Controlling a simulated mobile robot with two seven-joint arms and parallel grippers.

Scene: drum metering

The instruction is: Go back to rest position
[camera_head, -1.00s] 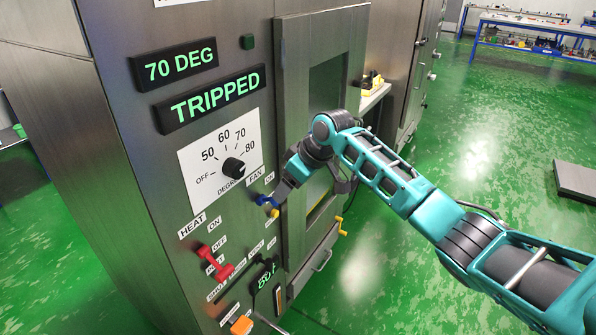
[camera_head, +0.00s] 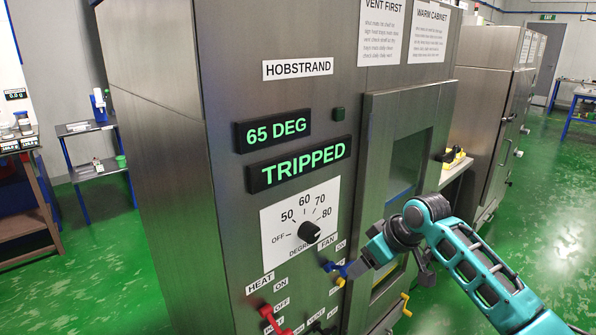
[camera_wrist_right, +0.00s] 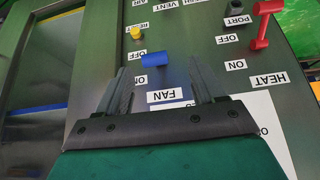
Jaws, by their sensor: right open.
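My right gripper (camera_head: 352,269) is at the cabinet's control panel, by the blue fan switch (camera_head: 333,266). In the right wrist view the gripper (camera_wrist_right: 160,80) is open, its two fingers apart with the blue fan switch (camera_wrist_right: 155,59) showing between and beyond their tips. I cannot tell whether a finger touches the switch. My left gripper is in neither view. The steel cabinet (camera_head: 165,170) has a display reading 65 DEG (camera_head: 272,131) and one reading TRIPPED (camera_head: 300,164).
A black dial (camera_head: 309,232) and red heat switch (camera_head: 272,315) are on the panel. A yellow knob (camera_wrist_right: 136,32) is close to the fan switch. The cabinet door (camera_head: 375,180) stands behind my right arm. Green floor (camera_head: 490,245) is open at right.

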